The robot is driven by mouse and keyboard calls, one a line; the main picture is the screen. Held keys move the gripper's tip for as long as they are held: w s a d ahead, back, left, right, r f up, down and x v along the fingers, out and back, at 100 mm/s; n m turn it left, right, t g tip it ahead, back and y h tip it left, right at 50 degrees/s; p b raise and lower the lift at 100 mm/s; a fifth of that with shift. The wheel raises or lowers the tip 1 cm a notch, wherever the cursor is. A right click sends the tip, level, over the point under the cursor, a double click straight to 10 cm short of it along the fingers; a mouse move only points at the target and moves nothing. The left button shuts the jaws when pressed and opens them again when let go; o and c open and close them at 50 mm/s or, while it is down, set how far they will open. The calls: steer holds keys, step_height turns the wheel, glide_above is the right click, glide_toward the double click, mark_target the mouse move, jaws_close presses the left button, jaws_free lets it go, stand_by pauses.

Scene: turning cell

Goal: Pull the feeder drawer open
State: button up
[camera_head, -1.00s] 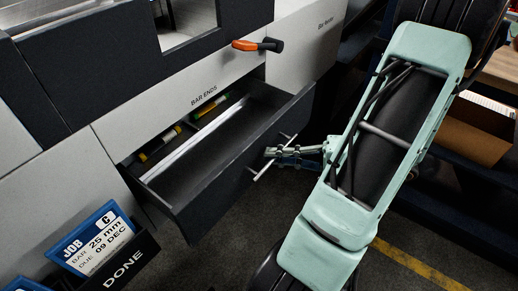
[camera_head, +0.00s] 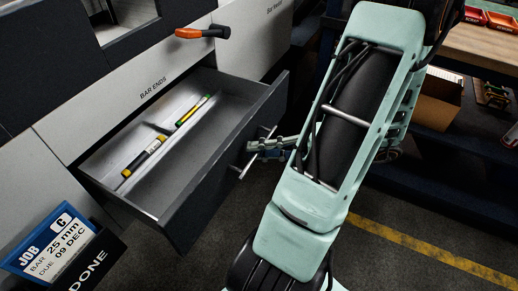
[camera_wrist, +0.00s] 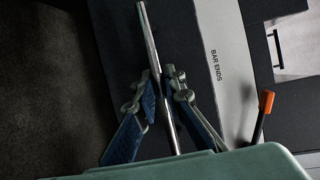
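The feeder drawer (camera_head: 215,170), labelled BAR ENDS on the panel above it, stands well open in the head view. A yellow-and-black bar end (camera_head: 144,156) and a green-and-yellow one (camera_head: 194,110) lie inside. Its bar handle (camera_head: 243,168) sticks out from the dark front; in the wrist view the handle (camera_wrist: 152,45) runs between my fingers. My gripper (camera_head: 268,146) is at the handle. In the wrist view my gripper (camera_wrist: 162,95) has one blue-padded finger on each side of the bar, close around it. Exact pad contact on both sides is hard to see.
An orange-tipped lever (camera_head: 202,32) sticks out above the drawer. A DONE holder (camera_head: 100,262) with a blue job card (camera_head: 48,245) is at lower left. A workbench (camera_head: 470,45) with a cardboard box (camera_head: 437,95) below stands at right. Floor with a yellow line (camera_head: 430,250) is clear.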

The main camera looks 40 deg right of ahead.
steer(key=o, duration=0.3)
steer(key=shift+o, duration=0.2)
steer(key=v, duration=1.2)
steer(key=shift+r, duration=0.15)
